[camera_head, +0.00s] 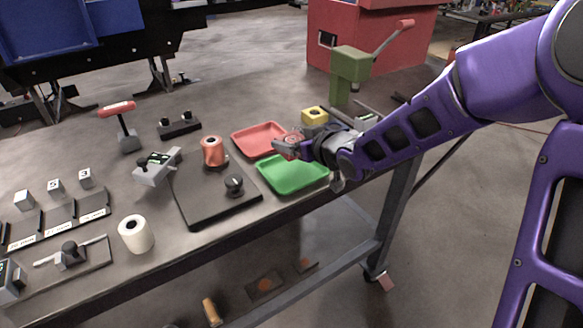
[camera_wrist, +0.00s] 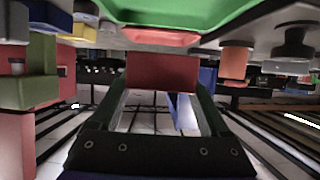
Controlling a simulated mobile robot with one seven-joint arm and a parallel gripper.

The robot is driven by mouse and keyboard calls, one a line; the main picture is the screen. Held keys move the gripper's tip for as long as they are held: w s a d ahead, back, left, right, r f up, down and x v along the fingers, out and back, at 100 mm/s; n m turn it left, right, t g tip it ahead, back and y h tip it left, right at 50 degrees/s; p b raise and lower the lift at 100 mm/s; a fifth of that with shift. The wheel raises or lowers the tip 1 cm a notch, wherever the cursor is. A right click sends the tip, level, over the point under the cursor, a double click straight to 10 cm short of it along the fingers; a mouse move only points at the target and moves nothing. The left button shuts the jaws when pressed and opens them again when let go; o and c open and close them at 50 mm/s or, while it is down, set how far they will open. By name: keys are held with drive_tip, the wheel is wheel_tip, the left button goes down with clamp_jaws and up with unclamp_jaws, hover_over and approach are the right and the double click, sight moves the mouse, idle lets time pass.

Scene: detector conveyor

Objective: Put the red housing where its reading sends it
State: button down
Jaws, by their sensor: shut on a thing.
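My gripper (camera_head: 288,147) is shut on the red housing (camera_wrist: 163,72), which shows as a red block between the fingers in the wrist view. In the head view only a bit of the housing (camera_head: 293,138) shows at the fingertips, above the gap between the trays. The green tray (camera_head: 292,176) lies just in front of and below my gripper and looks empty. The red tray (camera_head: 256,139) lies behind it to the left, also empty in its visible part. A grey meter (camera_head: 153,172) with a small green display stands left; its reading is too small to read.
A black plate (camera_head: 190,208) carries a copper-coloured cylinder (camera_head: 213,152) and a black knob (camera_head: 234,185). A yellow block (camera_head: 314,115) and a green lever press (camera_head: 350,68) stand behind my gripper. A white roll (camera_head: 136,234) stands near the front edge.

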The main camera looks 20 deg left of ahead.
sight(294, 173)
drive_tip(key=shift+f+b, duration=0.6)
drive_tip(key=shift+f, duration=2.55)
drive_tip(key=shift+f, duration=0.1)
drive_tip(key=shift+f, duration=0.15)
unclamp_jaws()
drive_tip(key=shift+s+d+r, duration=0.1)
drive_tip(key=shift+d+r, duration=0.1)
drive_tip(key=shift+r, duration=0.15)
drive_tip(key=p+v, duration=0.2)
drive_tip(key=v, duration=0.9)
drive_tip(key=shift+s+d, duration=0.2)
drive_tip(key=shift+s, duration=0.1)
